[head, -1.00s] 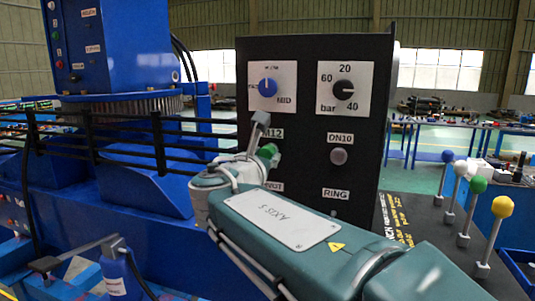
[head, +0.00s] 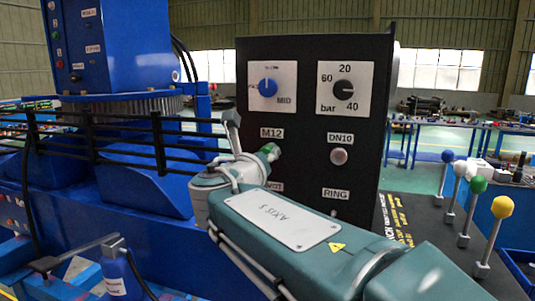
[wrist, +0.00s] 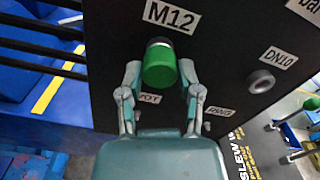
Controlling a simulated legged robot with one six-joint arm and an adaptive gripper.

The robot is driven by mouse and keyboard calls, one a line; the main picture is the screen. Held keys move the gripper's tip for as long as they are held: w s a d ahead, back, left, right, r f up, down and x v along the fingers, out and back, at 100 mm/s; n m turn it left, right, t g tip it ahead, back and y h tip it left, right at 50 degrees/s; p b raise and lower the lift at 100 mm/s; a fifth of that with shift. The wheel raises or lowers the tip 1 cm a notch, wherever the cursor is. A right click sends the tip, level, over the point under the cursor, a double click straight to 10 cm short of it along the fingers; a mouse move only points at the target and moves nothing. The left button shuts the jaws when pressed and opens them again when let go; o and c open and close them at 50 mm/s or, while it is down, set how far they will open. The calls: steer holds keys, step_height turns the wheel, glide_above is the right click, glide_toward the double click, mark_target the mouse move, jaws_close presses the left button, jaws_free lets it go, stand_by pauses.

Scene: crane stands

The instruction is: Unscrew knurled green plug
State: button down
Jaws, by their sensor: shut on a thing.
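The green plug (wrist: 161,66) sits on the black panel (wrist: 105,62) under the M12 label, with a dark end at its top in the wrist view. My gripper (wrist: 160,78) has one finger on each side of the plug and is shut on it. In the head view the plug (head: 270,150) is a small green patch, partly hidden by my gripper. Whether any thread shows at the panel cannot be told.
A grey round fitting (head: 338,156) under the DN10 label lies right of the plug. Two dials, a blue knob (head: 267,88) and a bar knob (head: 344,89), sit above. Levers with coloured balls (head: 503,206) stand at right. Black rails (head: 160,145) run at left.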

steer(key=n, duration=0.3)
steer(key=shift+n, duration=0.3)
steer(key=n, duration=0.5)
steer(key=shift+c, duration=1.1)
jaws_free()
steer(key=shift+c, duration=0.8)
